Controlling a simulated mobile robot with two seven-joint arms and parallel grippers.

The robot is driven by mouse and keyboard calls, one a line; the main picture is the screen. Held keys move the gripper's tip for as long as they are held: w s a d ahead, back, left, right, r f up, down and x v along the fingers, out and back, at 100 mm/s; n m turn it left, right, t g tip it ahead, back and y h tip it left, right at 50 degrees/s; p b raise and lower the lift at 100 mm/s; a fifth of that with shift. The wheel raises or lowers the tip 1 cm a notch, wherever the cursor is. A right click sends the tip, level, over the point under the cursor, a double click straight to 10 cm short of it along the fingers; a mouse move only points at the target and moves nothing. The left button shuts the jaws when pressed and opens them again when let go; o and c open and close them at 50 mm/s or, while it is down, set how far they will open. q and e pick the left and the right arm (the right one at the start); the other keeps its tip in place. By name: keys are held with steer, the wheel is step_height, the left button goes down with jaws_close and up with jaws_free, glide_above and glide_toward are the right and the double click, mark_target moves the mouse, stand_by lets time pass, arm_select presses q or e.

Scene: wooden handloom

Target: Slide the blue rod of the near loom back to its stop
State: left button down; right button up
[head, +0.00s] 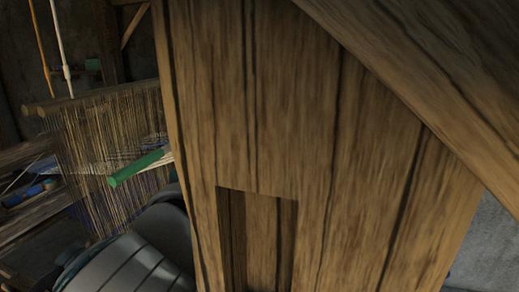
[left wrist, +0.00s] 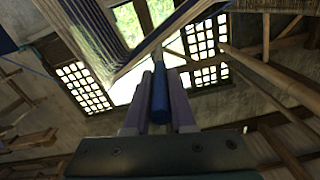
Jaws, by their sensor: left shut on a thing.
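In the left wrist view, a blue rod (left wrist: 159,92) stands between the two fingers of my left gripper (left wrist: 160,84). The fingers are shut on it, and its far end points away toward the striped cloth or threads above. In the head view, a grey part of my arm (head: 130,265) shows at the lower left, but its gripper is hidden. The loom's threads (head: 100,140) hang behind it. A blue piece (head: 24,194) lies at the far left, too small and dark to identify. The rod's stop cannot be made out. My right gripper is not in view.
A broad wooden post (head: 270,100) with a rectangular opening fills the middle of the head view, and a slanted beam (head: 430,60) crosses its upper right. A green bar (head: 140,167) sticks out by the threads. Striped threads (left wrist: 120,35) hang close above my left gripper.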

arm_select(q)
steer(key=shift+s+d+r, duration=0.1)
steer(key=shift+d+r, duration=0.05)
steer(key=shift+d, duration=0.1)
steer(key=c, duration=0.8)
jaws_free()
steer(key=shift+o, duration=0.2)
steer(key=shift+a+f, duration=0.15)
steer(key=shift+f, duration=0.05)
